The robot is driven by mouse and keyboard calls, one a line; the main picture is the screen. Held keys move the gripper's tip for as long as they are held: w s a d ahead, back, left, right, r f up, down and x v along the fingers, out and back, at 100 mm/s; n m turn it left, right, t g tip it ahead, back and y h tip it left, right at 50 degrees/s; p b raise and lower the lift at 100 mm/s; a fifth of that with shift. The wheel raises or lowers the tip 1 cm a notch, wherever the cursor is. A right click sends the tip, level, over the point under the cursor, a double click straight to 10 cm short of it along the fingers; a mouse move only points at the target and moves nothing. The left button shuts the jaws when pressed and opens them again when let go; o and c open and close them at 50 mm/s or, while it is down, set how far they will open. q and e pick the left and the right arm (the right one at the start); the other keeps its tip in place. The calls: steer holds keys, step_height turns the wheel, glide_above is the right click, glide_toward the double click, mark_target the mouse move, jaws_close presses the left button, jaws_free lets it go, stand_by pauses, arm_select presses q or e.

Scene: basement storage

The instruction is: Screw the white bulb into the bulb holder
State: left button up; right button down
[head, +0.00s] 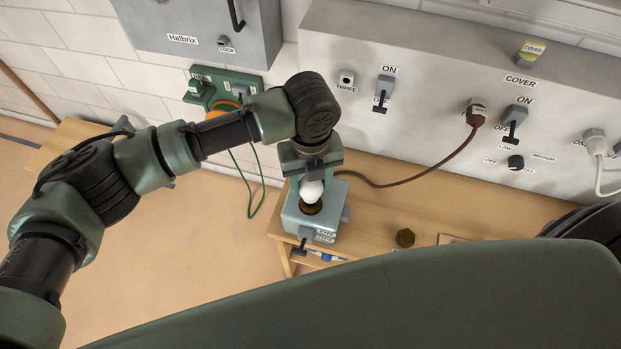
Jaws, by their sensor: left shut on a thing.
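The white bulb (311,191) is between the fingers of my left gripper (311,182), which is shut on it from above. The bulb is upright. Directly under it is the bulb holder (323,229), a pale grey-blue box with a dark round brass-coloured socket (311,207) on top. The bulb's lower end is at the socket; I cannot tell how deep it sits or whether the threads engage. The holder stands at the left end of the wooden table. My right gripper is not in view.
The wooden table (375,205) runs along the wall, with a brown hex-shaped piece (404,238) on it. A grey panel (440,80) with switches and plugs stands behind. A brown cable (430,165) runs down to the holder's area. A green board (222,88) hangs at the left.

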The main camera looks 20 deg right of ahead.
arm_select(q)
steer(key=shift+f+b, duration=0.7)
steer(key=shift+f, duration=0.55)
steer(key=o, duration=1.6)
step_height(320, 180, up, 8)
steer(key=shift+f+b, duration=0.1)
steer(key=shift+b, duration=1.05)
